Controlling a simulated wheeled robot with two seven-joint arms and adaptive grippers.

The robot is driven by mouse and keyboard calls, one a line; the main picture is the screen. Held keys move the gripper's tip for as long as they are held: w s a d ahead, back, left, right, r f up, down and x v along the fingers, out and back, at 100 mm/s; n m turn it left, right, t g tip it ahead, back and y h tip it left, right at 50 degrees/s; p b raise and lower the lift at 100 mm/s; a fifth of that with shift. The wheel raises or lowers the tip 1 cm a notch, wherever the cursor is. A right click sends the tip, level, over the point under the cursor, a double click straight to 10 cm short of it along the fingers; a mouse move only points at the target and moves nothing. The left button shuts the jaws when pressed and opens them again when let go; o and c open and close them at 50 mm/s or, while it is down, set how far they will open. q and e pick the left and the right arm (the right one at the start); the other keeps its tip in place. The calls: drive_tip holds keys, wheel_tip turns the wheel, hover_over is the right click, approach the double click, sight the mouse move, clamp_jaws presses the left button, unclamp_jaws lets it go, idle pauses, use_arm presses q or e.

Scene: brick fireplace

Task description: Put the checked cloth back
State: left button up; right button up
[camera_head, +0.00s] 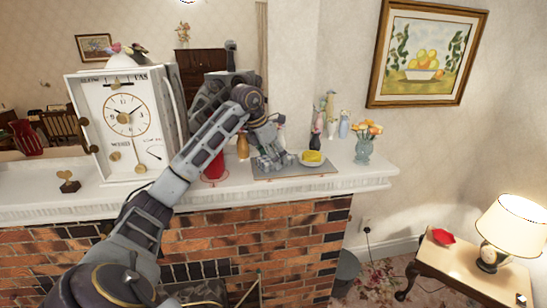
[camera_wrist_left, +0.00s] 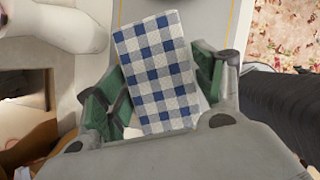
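The checked cloth (camera_wrist_left: 160,80) is blue and white and folded flat, seen in the left wrist view. It sits between the two green-padded fingers of my left gripper (camera_wrist_left: 158,92), with a pad against each side. It is slightly tilted in the picture. In the head view my left arm crosses the mantel and my left gripper (camera_head: 266,134) hangs above the back left of a grey tray (camera_head: 318,169). I cannot make out the cloth clearly there. My right gripper is not in view.
Small cups (camera_head: 270,163) and a yellow item (camera_head: 312,157) stand on the tray. A large white clock (camera_head: 125,125) is left of my arm, and a red object (camera_head: 214,168) is close below it. Vases and a flower vase (camera_head: 363,150) stand to the right, near the mantel (camera_head: 365,178) edge.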

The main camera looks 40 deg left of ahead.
use_arm(q)
drive_tip(key=shift+o, duration=0.7)
drive_tip(key=shift+r, duration=0.2)
drive_tip(key=b+v, duration=0.1)
drive_tip(key=v, duration=1.1)
drive_tip(key=shift+f, duration=0.1)
idle(0.5)
